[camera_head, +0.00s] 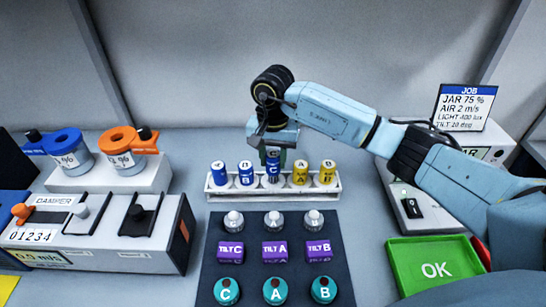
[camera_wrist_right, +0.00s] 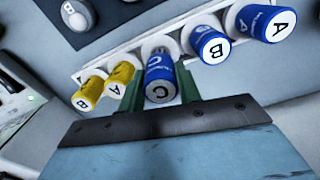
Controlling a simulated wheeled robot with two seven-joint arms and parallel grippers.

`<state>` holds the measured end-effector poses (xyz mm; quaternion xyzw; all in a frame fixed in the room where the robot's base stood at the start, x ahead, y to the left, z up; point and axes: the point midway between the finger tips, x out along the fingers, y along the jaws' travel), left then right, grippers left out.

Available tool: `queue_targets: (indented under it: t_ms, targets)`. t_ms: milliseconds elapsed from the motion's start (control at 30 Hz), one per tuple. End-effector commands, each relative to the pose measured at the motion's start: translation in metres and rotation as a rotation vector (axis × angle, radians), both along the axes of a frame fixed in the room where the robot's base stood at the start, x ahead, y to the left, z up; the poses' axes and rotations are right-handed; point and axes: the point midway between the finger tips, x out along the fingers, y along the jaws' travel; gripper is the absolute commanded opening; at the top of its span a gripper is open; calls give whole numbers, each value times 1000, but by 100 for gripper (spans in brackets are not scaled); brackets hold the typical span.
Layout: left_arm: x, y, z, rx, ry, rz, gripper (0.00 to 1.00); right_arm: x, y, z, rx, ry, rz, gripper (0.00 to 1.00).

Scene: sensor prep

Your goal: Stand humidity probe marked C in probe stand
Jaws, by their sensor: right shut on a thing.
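The blue humidity probe marked C (camera_head: 273,171) is upright at the middle place of the white rack (camera_head: 212,195), the only probe stand I can make out. In the right wrist view the probe (camera_wrist_right: 160,83) shows its C end towards me and some grey metal near the rack hole. I cannot tell whether it is fully seated. My right gripper (camera_head: 273,153) comes from above and is shut on this probe; its green fingers (camera_wrist_right: 160,90) are on both sides. My left gripper is not in view.
Blue probes A (camera_head: 218,174) and B (camera_head: 246,173) and yellow probes A (camera_head: 300,173) and B (camera_head: 327,172) stand close beside it. In front lies a dark mat (camera_head: 237,277) with sensors. A green OK tray (camera_head: 405,258) is at right, a damper box (camera_head: 95,247) at left.

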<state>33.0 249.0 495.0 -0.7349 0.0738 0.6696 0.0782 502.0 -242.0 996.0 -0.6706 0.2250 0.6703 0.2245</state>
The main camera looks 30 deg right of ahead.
Motion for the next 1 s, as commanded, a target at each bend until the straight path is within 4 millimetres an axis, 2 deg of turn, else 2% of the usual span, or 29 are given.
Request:
queue_targets:
  t_ms: [1000]
  targets:
    - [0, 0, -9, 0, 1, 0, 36, 0, 0, -7, 0, 0, 0, 0]
